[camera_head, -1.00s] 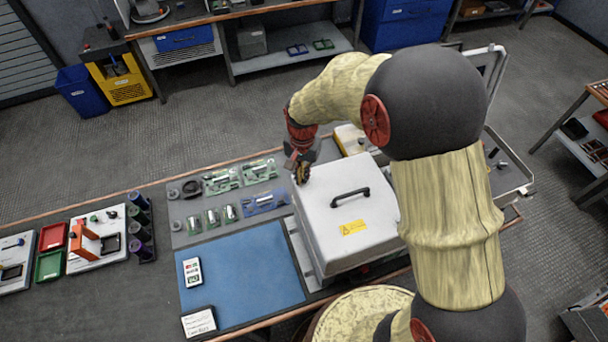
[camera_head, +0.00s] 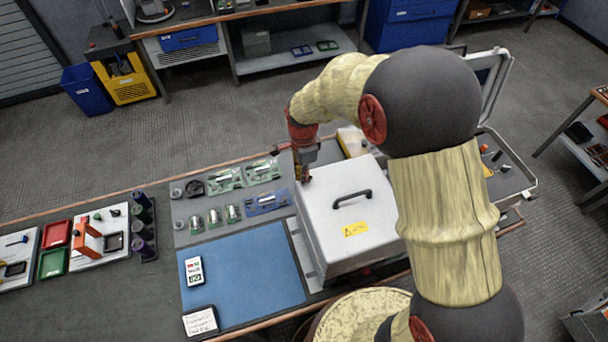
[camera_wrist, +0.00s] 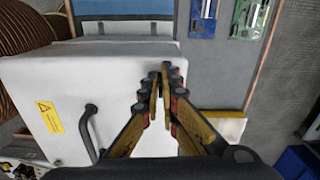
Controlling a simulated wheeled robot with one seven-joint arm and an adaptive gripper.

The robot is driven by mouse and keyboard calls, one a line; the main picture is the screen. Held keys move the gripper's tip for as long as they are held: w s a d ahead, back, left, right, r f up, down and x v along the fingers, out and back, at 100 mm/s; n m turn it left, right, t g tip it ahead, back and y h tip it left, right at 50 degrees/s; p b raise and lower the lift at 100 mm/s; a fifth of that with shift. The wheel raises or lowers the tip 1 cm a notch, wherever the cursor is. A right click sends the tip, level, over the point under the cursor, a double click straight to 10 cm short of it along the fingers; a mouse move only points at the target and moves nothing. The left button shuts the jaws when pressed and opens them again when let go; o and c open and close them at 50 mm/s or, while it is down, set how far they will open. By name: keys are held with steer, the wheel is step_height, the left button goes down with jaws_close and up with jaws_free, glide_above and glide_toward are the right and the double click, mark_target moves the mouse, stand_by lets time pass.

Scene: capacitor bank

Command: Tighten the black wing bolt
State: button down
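My gripper (camera_head: 305,176) points down at the far left corner of the white cabinet's lid (camera_head: 330,228). In the wrist view, the fingers of my gripper (camera_wrist: 166,75) converge until their tips are nearly together, over the edge of the cabinet lid (camera_wrist: 115,75). I cannot make out the black wing bolt in either view. The fingers cover the spot at their tips, so I cannot tell whether anything is between them or whether they touch the lid.
The lid has a black handle (camera_head: 352,198) and a yellow warning label (camera_head: 356,229). Left of the cabinet are a blue mat (camera_head: 240,270) and several green boards (camera_head: 224,180). An open case (camera_head: 510,170) stands to the right, behind my arm.

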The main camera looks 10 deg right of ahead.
steer(key=shift+a+m, duration=0.15)
steer(key=shift+m, duration=0.25)
steer(key=shift+r, duration=0.1)
steer(key=c, duration=2.2)
jaws_free()
steer(key=shift+a, duration=0.1)
steer(key=shift+c, duration=0.2)
steer(key=shift+o, duration=0.9)
step_height(320, 180, up, 12)
